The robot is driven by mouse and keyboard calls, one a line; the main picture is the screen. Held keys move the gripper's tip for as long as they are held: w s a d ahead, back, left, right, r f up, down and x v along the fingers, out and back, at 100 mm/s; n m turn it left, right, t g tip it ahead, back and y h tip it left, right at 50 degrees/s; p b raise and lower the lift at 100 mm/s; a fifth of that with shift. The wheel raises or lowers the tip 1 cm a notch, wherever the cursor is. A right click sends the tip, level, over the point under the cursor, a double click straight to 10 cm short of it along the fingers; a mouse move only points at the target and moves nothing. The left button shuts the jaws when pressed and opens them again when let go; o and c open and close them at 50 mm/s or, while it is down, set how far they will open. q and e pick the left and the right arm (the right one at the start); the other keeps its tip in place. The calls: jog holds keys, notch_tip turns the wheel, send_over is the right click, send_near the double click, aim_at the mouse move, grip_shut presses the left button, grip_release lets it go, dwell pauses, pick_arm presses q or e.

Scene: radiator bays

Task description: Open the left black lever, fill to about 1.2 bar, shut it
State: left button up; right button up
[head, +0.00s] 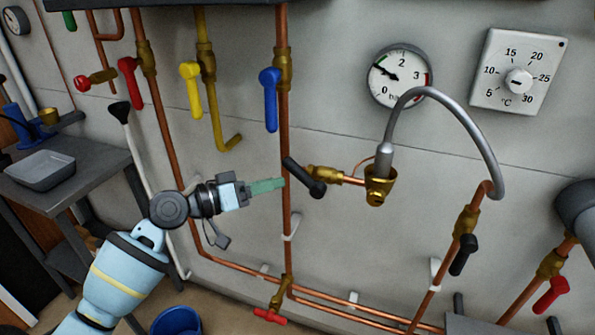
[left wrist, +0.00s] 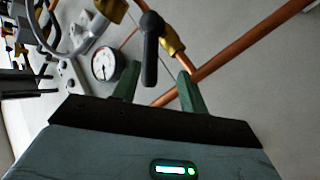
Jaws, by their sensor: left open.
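The left black lever (head: 303,176) sits on a brass valve at the left end of the filling loop and is slanted across its short pipe. My left gripper (head: 272,185) is open and empty, with its green fingertips just left of the lever. In the left wrist view the lever (left wrist: 150,50) shows ahead, between the two open fingers (left wrist: 158,88); I cannot tell whether they touch it. The pressure gauge (head: 399,76) has its needle pointing up-left, around 1 bar. It also shows in the left wrist view (left wrist: 104,66). My right gripper is not in view.
A second black lever (head: 463,254) is at the loop's lower right, below the grey hose (head: 465,125). A blue lever (head: 270,98), a yellow lever (head: 191,88) and red levers are nearby. A thermostat (head: 518,71) is at the upper right. A copper pipe (head: 285,130) runs upright by the gripper.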

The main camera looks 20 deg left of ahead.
aim_at(295, 171)
pick_arm(q)
jog(key=shift+s+a+r+g+h, duration=0.1)
jog(key=shift+a+r+g+h, duration=0.1)
jog(key=shift+r+h, duration=0.2)
jog(key=shift+s+a+r+g+h, duration=0.1)
jog(key=shift+r+g+h, duration=0.1)
jog(key=shift+r+h, duration=0.2)
jog(key=p+x, duration=0.1)
jog(key=x, duration=0.6)
jog(key=shift+w, duration=0.1)
jog(key=shift+w+d+f, duration=0.1)
jog(key=shift+w+d, duration=0.15)
jog(key=shift+d, duration=0.05)
grip_shut()
